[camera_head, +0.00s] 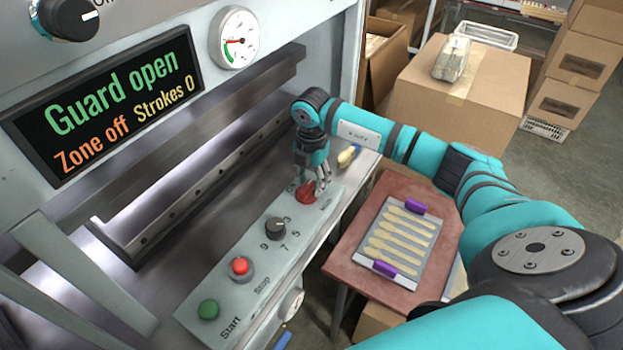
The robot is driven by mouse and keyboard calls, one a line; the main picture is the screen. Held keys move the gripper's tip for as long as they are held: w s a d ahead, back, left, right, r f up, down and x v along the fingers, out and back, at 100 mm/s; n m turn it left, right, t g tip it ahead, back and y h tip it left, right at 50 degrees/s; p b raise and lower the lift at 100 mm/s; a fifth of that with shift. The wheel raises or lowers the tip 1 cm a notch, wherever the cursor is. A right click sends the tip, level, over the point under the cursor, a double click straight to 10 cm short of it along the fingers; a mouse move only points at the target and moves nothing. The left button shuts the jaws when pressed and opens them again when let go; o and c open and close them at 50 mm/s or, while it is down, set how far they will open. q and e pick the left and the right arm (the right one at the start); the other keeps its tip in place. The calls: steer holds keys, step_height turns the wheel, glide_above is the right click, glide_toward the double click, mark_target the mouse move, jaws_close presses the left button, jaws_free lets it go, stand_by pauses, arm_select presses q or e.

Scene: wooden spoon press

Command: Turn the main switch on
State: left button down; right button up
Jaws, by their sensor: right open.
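The press's control panel (190,318) runs along its front edge. A red rotary switch (305,193) sits at the panel's far end, with small lettering beside it that is too small to read surely. My right gripper (321,185) points down right at this switch, with its fingers open. The fingers partly cover the switch, and I cannot tell whether they touch it. The switch's exact position is not clear. A display (110,105) on the press reads "Guard open", "Zone off" and "Strokes 0". My left gripper is not in view.
A black knob (276,228), a red stop button (240,266) and a green start button (208,309) stand nearer on the panel. A tray of wooden spoons (376,257) lies on a reddish table (345,264) to the right. Cardboard boxes (420,107) stand behind.

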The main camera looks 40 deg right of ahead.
mark_target(312, 181)
step_height(312, 181, up, 12)
stand_by(0.5)
stand_by(0.4)
